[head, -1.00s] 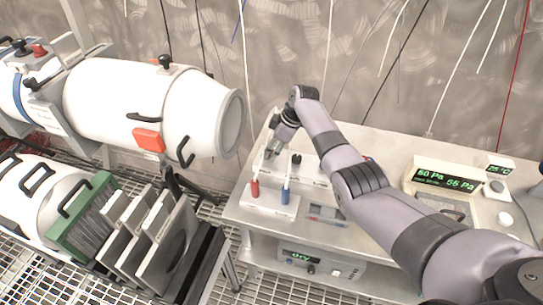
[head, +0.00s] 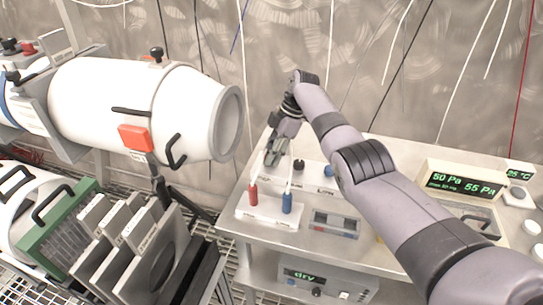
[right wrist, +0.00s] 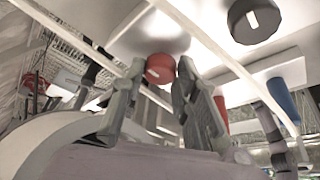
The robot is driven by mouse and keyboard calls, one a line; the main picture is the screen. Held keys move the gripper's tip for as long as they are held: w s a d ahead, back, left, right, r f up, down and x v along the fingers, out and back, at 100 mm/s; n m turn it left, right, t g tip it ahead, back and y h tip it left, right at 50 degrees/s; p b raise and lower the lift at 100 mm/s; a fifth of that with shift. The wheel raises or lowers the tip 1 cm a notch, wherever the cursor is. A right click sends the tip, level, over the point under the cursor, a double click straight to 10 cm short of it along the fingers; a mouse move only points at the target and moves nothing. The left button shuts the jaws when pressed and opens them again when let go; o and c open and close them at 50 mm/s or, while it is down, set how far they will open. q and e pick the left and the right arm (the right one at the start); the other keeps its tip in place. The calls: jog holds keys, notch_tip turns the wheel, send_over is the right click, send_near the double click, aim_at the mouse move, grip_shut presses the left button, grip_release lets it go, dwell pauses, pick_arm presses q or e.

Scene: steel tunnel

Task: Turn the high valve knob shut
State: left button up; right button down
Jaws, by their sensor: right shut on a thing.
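My right gripper (head: 272,162) points down at the left end of the valve panel on the bench. In the right wrist view its two fingers (right wrist: 160,72) stand on either side of a red knob (right wrist: 159,69) and are shut on it. In the head view the gripper hides this knob. A black knob (head: 298,164) and a blue knob (head: 328,170) sit to its right on the same panel. The black knob also shows in the right wrist view (right wrist: 254,19), with a white mark. The panel labels are too small to read surely. My left gripper is not in view.
A display (head: 465,186) reads 50 Pa and 55 Pa at the right. A white cylinder vessel (head: 140,105) and a rack of plates (head: 130,240) stand left. Cables hang behind.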

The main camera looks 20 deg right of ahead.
jog(key=c, duration=1.2)
grip_release()
jog(key=shift+c, duration=0.2)
jog(key=v, duration=1.2)
